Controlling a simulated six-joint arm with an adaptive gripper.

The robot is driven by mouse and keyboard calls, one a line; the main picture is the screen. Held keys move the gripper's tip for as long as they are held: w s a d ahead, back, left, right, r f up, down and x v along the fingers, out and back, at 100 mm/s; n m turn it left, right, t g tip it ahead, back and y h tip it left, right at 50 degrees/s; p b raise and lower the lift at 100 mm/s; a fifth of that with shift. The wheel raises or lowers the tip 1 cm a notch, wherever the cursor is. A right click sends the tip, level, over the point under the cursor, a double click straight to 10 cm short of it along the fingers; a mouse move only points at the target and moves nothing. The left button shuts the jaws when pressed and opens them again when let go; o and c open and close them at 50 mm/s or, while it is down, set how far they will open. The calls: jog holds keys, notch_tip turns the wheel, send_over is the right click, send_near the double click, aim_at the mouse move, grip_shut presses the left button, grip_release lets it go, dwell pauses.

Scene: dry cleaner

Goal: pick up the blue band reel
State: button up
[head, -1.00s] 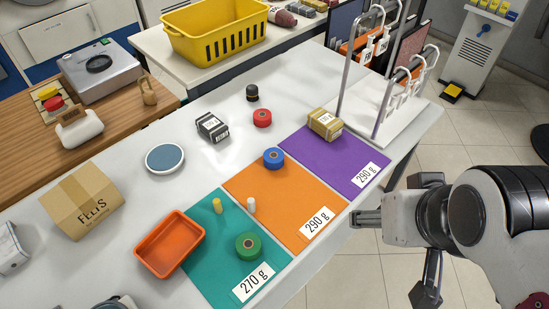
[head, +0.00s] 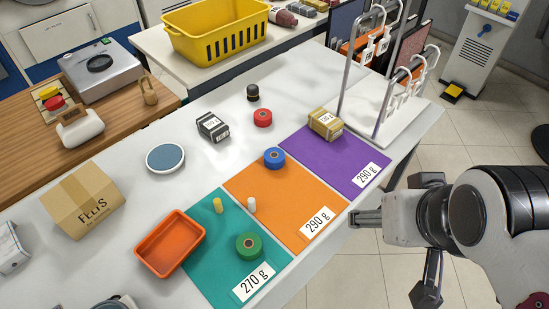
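The blue band reel (head: 274,157) lies flat at the far edge of the orange mat (head: 275,198), close to the border with the purple mat (head: 340,158). My gripper (head: 392,258) is at the right, beyond the table's front edge and apart from the reel. One finger points left towards the table edge and the other hangs low over the floor. The fingers are wide apart with nothing between them.
A green reel (head: 249,245), yellow spool (head: 218,205) and white spool (head: 252,204) stand near the reel's left. A tan box (head: 325,124) sits on the purple mat. A red reel (head: 262,117) lies behind. A metal rack (head: 385,80) rises at the back right.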

jog(key=w+d+f+n+t, duration=0.15)
jog(key=w+f, duration=0.25)
jog(key=w, duration=1)
jog(key=w+f+n+t, duration=0.2)
jog(key=w+f+n, duration=0.1)
jog(key=w, duration=1)
jog(key=n+y, duration=0.5)
jog(key=y, duration=0.4)
send_near(281, 159)
jog(key=shift+m, duration=0.25)
jog(key=x, duration=0.4)
jog(key=shift+w, duration=0.5)
jog(key=shift+s+a+f, duration=0.15)
jog(key=shift+f, duration=0.05)
jog(key=shift+x, duration=1.35)
jog(key=shift+a, duration=0.1)
